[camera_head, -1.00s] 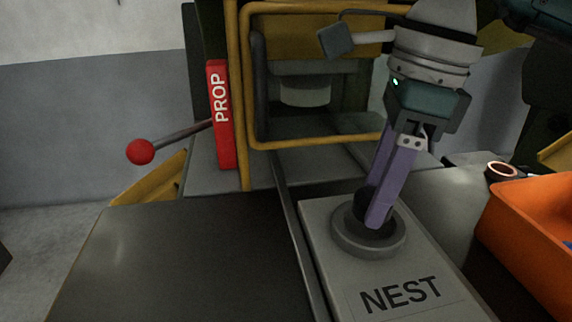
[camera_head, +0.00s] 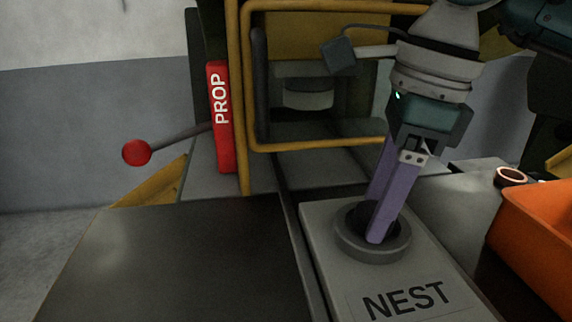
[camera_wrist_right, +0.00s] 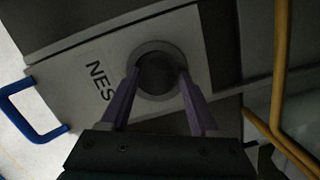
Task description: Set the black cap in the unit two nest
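The black cap (camera_wrist_right: 157,73) shows as a dark disc inside the grey nest ring in the right wrist view. It is mostly hidden behind the fingers in the head view (camera_head: 357,215). My right gripper (camera_head: 373,220) points down into the ring, its two purple fingers (camera_wrist_right: 158,73) on opposite sides of the cap and apparently touching it. The nest (camera_head: 345,241) is a round raised ring on a grey block labelled NEST. How fully the cap is seated cannot be told. My left gripper is not in view.
A yellow-framed press (camera_head: 247,100) stands behind, with a red PROP bar (camera_head: 220,115) and a red-knobbed lever (camera_head: 137,152). An orange bin (camera_head: 540,245) is on the right, with a copper coil (camera_head: 510,176) behind it. The dark table at left is clear.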

